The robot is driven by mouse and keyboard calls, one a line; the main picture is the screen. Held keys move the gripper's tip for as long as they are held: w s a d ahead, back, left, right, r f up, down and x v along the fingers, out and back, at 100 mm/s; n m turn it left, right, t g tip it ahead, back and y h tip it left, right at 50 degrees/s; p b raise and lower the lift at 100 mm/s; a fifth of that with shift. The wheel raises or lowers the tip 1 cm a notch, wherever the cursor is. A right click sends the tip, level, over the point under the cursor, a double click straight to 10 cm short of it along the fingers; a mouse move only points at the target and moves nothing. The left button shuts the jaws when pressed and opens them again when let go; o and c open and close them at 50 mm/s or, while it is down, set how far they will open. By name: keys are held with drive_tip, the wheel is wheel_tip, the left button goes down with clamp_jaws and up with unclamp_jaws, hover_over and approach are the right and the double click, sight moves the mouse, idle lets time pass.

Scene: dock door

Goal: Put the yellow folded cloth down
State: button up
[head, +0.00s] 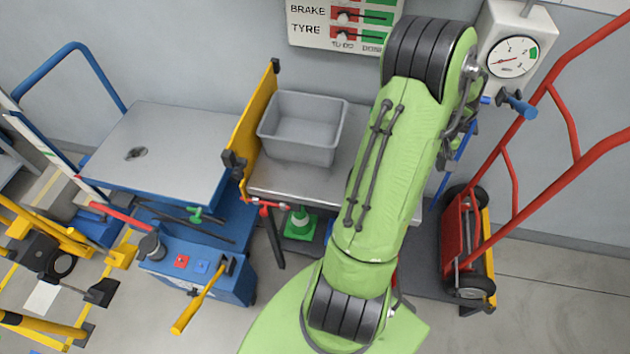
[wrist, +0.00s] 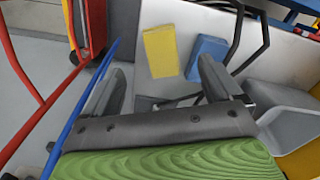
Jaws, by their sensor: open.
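The yellow folded cloth (wrist: 162,52) lies flat on the pale grey bench top (wrist: 180,25) in the wrist view. A blue folded piece (wrist: 207,57), which looks like another cloth, lies just to its right. My gripper (wrist: 162,72) is open, with one finger on each side of the picture and nothing held between them. The yellow cloth shows beyond and between the fingertips; the exact gap is hard to judge. In the head view my green arm covers the gripper and both folded pieces.
A grey bin (head: 303,127) stands on the bench, beside a yellow upright panel (head: 254,125). A red hand truck (head: 507,205) stands at the right. A wall gauge with a blue handle (head: 512,57) is close to my arm. A blue trolley (head: 160,155) stands left.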

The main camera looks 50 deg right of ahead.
drive_tip(key=w+a+r+n+t, duration=0.2)
drive_tip(key=w+a+r, duration=0.8)
drive_tip(key=w, duration=0.3)
drive_tip(key=w+a+r+n+t, duration=0.1)
drive_tip(key=w+a+r, duration=0.15)
drive_tip(key=a, duration=0.45)
drive_tip(key=w+a+r+n, duration=0.1)
drive_tip(key=a+r, duration=0.3)
drive_tip(key=a, duration=0.3)
drive_tip(key=s+a+r+n+t, duration=0.1)
drive_tip(key=s+a, duration=0.2)
drive_tip(key=a, duration=0.4)
drive_tip(key=s+a+r+n+t, duration=0.1)
drive_tip(key=s+a+n, duration=0.1)
drive_tip(key=s+a, duration=0.2)
drive_tip(key=a, duration=0.3)
drive_tip(key=shift+s+a+r+t, duration=0.2)
drive_tip(key=shift+a+r+t, duration=0.05)
drive_tip(key=shift+a+t, duration=0.05)
